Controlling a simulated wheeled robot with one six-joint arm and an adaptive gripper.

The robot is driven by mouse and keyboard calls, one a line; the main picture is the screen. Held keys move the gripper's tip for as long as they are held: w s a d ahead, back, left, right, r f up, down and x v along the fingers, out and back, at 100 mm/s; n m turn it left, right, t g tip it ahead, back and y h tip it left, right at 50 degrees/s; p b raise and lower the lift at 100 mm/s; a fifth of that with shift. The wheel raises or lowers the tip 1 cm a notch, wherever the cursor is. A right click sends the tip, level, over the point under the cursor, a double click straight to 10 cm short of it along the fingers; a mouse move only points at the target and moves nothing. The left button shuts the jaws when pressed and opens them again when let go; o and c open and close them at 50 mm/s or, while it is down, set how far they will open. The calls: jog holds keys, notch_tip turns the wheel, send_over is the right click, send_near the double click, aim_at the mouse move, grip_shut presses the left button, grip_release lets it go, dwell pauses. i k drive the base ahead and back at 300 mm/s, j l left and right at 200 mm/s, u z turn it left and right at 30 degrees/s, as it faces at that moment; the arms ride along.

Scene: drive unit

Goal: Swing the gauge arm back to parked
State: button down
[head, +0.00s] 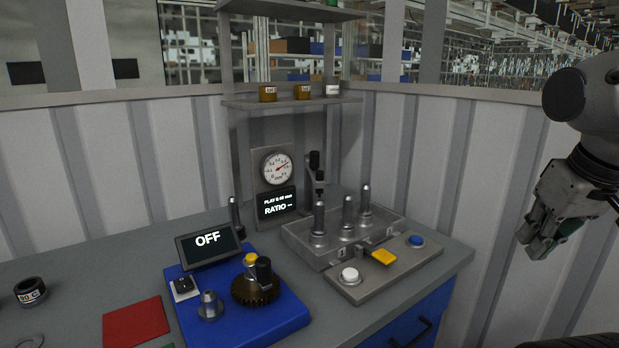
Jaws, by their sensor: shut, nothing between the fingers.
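A round white gauge dial (276,167) with a red needle stands upright on a grey plate at the back of the bench. A small black display (276,203) below it reads "PLAY" and "RATIO --". A dark upright post with a black top (315,166) stands just right of the dial. I cannot tell for sure which part is the gauge arm. My gripper (541,236) is shut and empty, off the bench at the right.
A tilted display (209,241) reads "OFF". A red mat (135,322) and a black ring (31,292) lie left. A shelf (290,103) stands behind.

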aim_at(317, 176)
jog(key=i+l+u, duration=0.2)
jog(key=l+u, duration=0.15)
jog(key=i+l+u, duration=0.1)
jog(key=l+u, duration=0.3)
